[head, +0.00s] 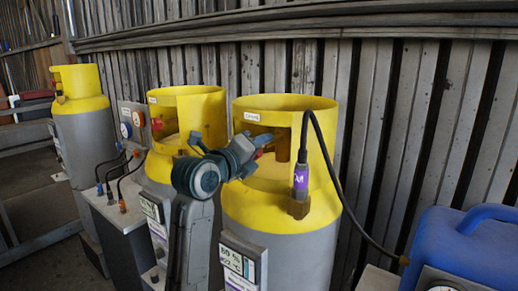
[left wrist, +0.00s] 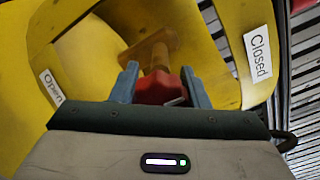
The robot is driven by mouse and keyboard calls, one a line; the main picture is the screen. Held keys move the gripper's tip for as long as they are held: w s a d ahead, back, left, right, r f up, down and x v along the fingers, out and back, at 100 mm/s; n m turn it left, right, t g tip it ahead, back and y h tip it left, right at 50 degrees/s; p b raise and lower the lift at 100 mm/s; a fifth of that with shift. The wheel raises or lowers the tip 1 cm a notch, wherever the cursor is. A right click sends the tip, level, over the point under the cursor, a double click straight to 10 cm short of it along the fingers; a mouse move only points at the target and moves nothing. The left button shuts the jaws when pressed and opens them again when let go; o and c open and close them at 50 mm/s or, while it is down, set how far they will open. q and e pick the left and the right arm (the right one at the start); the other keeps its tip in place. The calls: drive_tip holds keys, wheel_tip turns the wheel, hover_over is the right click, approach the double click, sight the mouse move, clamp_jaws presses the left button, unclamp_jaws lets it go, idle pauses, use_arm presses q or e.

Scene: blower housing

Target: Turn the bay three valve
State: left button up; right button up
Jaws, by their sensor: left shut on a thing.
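The valve's red handle (left wrist: 155,88) sits inside the yellow collar of the right-hand grey cylinder (head: 280,235), on a brass-coloured stem (left wrist: 150,50). My left gripper (left wrist: 161,86) is shut on the red handle, with one blue-grey finger on each side of it. In the head view my left gripper (head: 258,146) reaches into the collar opening and hides most of the valve. In the left wrist view, an "Open" label (left wrist: 52,87) is on the collar at left and a "Closed" label (left wrist: 258,55) at right. My right gripper is not in view.
Two more yellow-topped cylinders stand to the left, one near (head: 188,108) and one far (head: 80,130). A black hose (head: 340,185) with a purple-banded connector (head: 301,180) runs at the right cylinder's front. A blue container (head: 468,248) is at lower right. A corrugated wall stands behind.

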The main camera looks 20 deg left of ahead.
use_arm(q)
drive_tip(key=shift+f, duration=0.15)
drive_tip(key=o, duration=1)
drive_tip(key=shift+c, duration=0.2)
drive_tip(key=b+v, duration=0.3)
drive_tip(key=v, duration=0.7)
drive_tip(key=shift+s, duration=0.4)
drive_tip(key=shift+a, duration=0.1)
